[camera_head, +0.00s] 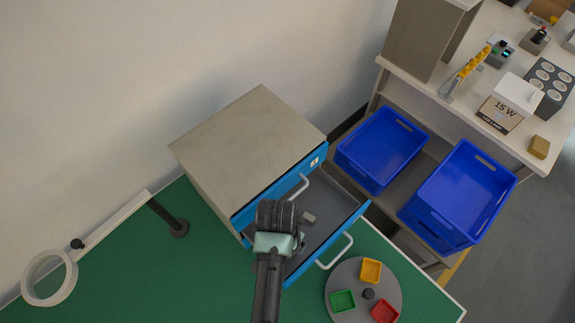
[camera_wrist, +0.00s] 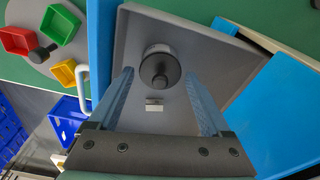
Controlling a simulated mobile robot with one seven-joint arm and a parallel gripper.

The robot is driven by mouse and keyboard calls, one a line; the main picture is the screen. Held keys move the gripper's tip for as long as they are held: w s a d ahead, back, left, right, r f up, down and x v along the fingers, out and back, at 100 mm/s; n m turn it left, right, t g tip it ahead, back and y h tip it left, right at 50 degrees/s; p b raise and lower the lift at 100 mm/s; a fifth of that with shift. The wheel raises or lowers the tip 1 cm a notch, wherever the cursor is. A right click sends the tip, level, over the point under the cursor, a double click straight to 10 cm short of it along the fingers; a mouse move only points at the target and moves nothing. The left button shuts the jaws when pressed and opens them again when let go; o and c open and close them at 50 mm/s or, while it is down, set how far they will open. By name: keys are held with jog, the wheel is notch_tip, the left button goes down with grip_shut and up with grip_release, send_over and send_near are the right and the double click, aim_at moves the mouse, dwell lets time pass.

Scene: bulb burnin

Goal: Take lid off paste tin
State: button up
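The paste tin (camera_wrist: 160,50) is a round grey tin in the open drawer, seen from above in the wrist view. Its dark lid (camera_wrist: 174,70) with a black knob is on it. My gripper (camera_wrist: 158,76) is open and empty, with one finger out to each side of the tin. I cannot tell how high the fingertips are above it. In the head view my gripper (camera_head: 278,212) is over the drawer, and the tin is hidden by it.
The drawer (camera_head: 330,192) of a grey cabinet (camera_head: 247,140) is pulled out. A small pale block (camera_wrist: 154,104) lies in it beside the tin. A round tray (camera_head: 343,278) with coloured bins stands beside the drawer. Blue crates (camera_head: 383,150) are on a shelf to the right.

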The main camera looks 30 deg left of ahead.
jog(key=c, duration=1)
jog(key=shift+c, duration=0.2)
